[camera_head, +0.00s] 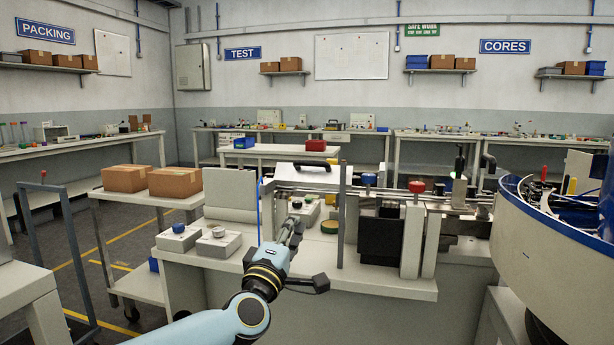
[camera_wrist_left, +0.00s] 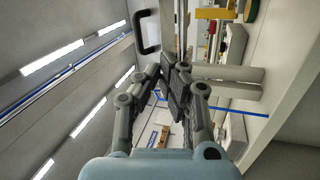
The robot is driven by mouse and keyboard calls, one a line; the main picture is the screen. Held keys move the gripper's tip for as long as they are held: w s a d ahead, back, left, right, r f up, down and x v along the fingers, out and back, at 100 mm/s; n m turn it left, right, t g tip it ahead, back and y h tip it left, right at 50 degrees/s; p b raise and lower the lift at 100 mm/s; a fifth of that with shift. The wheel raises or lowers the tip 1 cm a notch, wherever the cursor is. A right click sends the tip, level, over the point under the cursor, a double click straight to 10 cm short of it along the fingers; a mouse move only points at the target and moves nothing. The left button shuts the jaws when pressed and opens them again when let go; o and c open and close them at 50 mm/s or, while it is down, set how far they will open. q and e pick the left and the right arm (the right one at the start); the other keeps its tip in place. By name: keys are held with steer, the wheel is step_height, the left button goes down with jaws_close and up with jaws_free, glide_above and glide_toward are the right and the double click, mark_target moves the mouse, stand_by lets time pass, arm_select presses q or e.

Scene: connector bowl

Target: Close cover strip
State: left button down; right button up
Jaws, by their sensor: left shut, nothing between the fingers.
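The pale cover strip (camera_head: 312,173) with a black handle along its upper edge sits over the rail of the bench machine in the head view. It appears raised at the back; I cannot tell its exact angle. The black handle (camera_wrist_left: 146,32) also shows at the upper left of the left wrist view. My left gripper (camera_head: 297,226) is in front of and below the cover strip, apart from the handle. In the left wrist view the fingers (camera_wrist_left: 178,86) are together with nothing between them. My right gripper is not in view.
A grey upright post (camera_head: 342,215) stands just right of my left gripper. Two button boxes (camera_head: 212,243) sit on the bench at left. A red knob (camera_head: 417,187) is on the machine, and a large round bowl (camera_head: 550,240) stands at right.

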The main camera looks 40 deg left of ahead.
arm_select(q)
step_height(320, 180, up, 4)
steer(key=a+n+y, duration=0.1)
steer(key=n, duration=0.1)
steer(key=b, duration=0.1)
glide_toward(312, 173)
steer(key=w+a+r, duration=0.2)
steer(key=w+r, duration=0.2)
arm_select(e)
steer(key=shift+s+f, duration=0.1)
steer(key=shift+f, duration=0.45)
arm_select(q)
steer(key=shift+r, duration=0.2)
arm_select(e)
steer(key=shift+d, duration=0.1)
